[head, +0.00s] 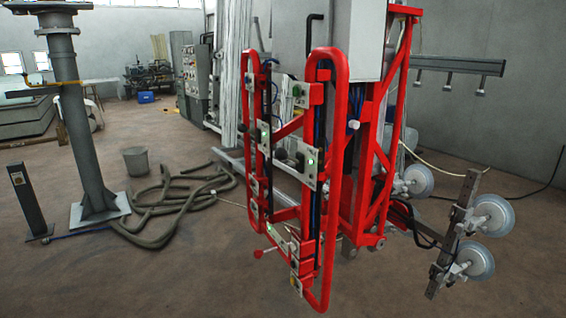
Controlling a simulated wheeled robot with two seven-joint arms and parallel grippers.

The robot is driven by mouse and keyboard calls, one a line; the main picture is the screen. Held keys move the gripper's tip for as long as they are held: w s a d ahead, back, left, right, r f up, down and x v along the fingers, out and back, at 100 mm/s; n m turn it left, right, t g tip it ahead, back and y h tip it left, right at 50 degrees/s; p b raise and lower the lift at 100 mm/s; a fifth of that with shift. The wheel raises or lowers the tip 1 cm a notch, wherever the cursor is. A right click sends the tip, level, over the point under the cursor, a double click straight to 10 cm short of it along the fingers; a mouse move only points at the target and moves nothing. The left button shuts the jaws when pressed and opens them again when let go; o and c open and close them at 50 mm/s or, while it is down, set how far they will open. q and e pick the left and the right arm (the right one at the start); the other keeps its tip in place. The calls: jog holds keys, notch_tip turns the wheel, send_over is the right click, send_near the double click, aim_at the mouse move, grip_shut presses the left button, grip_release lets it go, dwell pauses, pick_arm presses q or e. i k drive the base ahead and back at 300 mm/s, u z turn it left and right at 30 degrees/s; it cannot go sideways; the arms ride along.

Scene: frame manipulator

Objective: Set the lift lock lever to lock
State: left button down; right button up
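The red frame manipulator (338,150) stands right of the middle, with two tall looped red handle bars facing me. Metal control plates with green-lit switches sit between the bars, one on the left bar (264,133) and one on the right (311,162). Black knobs or handles show near these plates. A small lever with a red ball end (258,254) sticks out low on the left. I cannot tell which of these is the lift lock lever, or its position; labels are too small to read. Neither of my grippers is in view.
Suction cups on an arm (483,258) reach out to the right. A grey column (80,120) on a base plate, a short dark post (27,200), a grey bucket (136,161) and a coiled hose (165,205) stand or lie at left. Front floor is clear.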

aim_at(281, 154)
jog(key=k, duration=0.4)
jog(key=z, duration=1)
jog(key=i, duration=1)
jog(key=u, duration=0.5)
